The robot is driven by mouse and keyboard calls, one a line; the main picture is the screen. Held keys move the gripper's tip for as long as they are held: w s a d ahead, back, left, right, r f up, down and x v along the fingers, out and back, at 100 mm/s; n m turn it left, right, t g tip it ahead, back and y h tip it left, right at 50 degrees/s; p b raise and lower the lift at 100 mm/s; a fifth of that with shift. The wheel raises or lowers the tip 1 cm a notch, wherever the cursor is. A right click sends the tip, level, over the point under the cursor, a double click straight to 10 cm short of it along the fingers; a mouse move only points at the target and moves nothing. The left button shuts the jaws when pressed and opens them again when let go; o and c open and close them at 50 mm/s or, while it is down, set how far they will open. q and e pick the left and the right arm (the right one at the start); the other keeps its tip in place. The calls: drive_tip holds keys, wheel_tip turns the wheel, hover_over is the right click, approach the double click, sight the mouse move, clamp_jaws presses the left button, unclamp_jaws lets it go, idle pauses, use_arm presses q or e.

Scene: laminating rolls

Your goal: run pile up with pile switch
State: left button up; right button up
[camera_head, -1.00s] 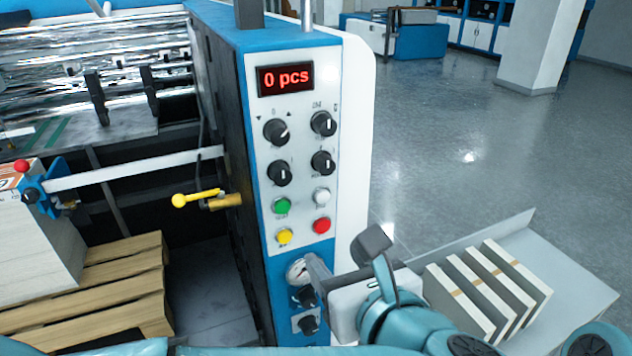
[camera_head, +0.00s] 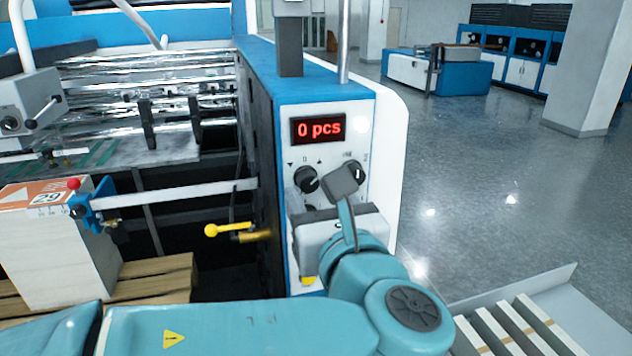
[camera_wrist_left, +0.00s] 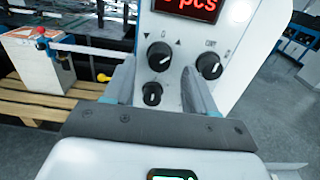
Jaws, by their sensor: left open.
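The pile switch looks to be the black knob (camera_head: 306,179) marked with a down arrow, 0 and an up arrow, under the red "0 pcs" display (camera_head: 318,129). The left wrist view shows this knob (camera_wrist_left: 159,56) with its marks. My left gripper (camera_head: 322,200) is in front of the panel, its jaws apart and empty. In the left wrist view its fingers (camera_wrist_left: 160,80) stand left and right of a lower black knob (camera_wrist_left: 152,93), with the arrow knob just above. Contact cannot be told. The paper pile (camera_head: 60,245) stands on a wooden pallet (camera_head: 160,283).
A second upper knob (camera_head: 354,174) is right beside the arrow knob. My gripper hides most of the lower controls. A yellow-tipped lever (camera_head: 226,230) sticks out left of the panel. A grey shelf (camera_head: 560,295) with several blocks is at lower right. The floor behind is open.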

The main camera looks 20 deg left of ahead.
sight(307, 180)
use_arm(q)
drive_tip(key=shift+w+a+r, duration=0.1)
drive_tip(key=shift+w+a, duration=0.55)
drive_tip(key=shift+a, duration=0.15)
drive_tip(key=shift+w+d, duration=0.25)
drive_tip(key=shift+w, duration=0.1)
drive_tip(key=shift+a, duration=0.15)
drive_tip(key=shift+s+a, duration=0.1)
drive_tip(key=c, duration=0.9)
clamp_jaws()
